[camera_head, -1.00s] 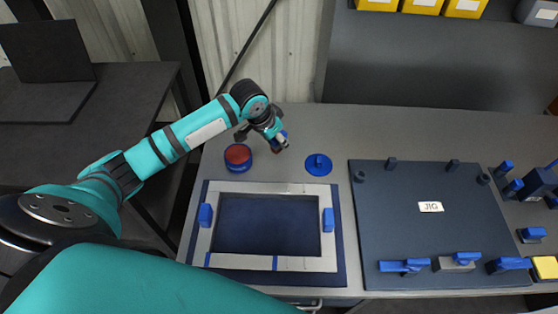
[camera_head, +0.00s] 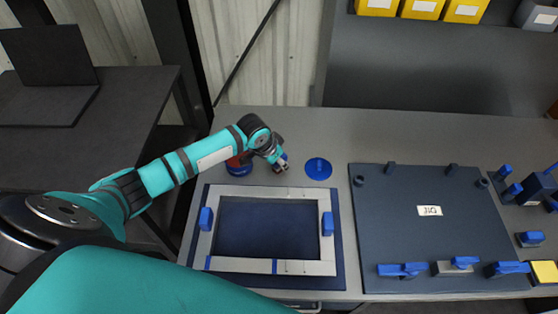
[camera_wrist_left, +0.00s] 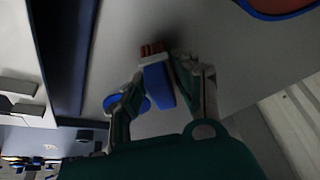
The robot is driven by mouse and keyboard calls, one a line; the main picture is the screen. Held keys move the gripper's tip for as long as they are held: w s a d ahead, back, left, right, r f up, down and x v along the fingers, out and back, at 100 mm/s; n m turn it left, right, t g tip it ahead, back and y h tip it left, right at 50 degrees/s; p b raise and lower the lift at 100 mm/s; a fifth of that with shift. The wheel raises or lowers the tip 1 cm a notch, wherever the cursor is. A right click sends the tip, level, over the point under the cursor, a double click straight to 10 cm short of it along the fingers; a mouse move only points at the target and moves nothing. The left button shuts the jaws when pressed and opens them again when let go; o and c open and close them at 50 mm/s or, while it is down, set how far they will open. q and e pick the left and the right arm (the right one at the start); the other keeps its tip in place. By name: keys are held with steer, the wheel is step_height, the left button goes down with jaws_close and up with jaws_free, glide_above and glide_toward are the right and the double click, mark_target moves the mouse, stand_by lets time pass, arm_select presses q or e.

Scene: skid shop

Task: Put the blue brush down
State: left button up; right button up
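My left gripper (camera_head: 280,166) is above the bench (camera_head: 300,125), between the red-topped blue round container and a blue round disc (camera_head: 318,168). In the left wrist view its two fingers (camera_wrist_left: 165,78) close around the blue brush (camera_wrist_left: 158,84). The brush's reddish-brown bristles (camera_wrist_left: 153,48) point away from the palm, over the grey bench top. In the head view the brush is mostly hidden by the gripper; a small blue bit (camera_head: 284,157) shows. Whether the bristles touch the bench is not clear. My right gripper is not in view.
The container (camera_head: 238,168) is partly behind my left arm. A grey frame on a dark blue mat (camera_head: 340,250) lies in front of the gripper. The dark JIG board (camera_head: 400,220) with blue clamps is to the right. Bare bench lies behind the disc.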

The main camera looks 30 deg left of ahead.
arm_select(q)
steer(key=o, duration=0.4)
steer(key=shift+r, duration=0.3)
steer(key=v, duration=1.2)
steer(key=shift+f, duration=0.1)
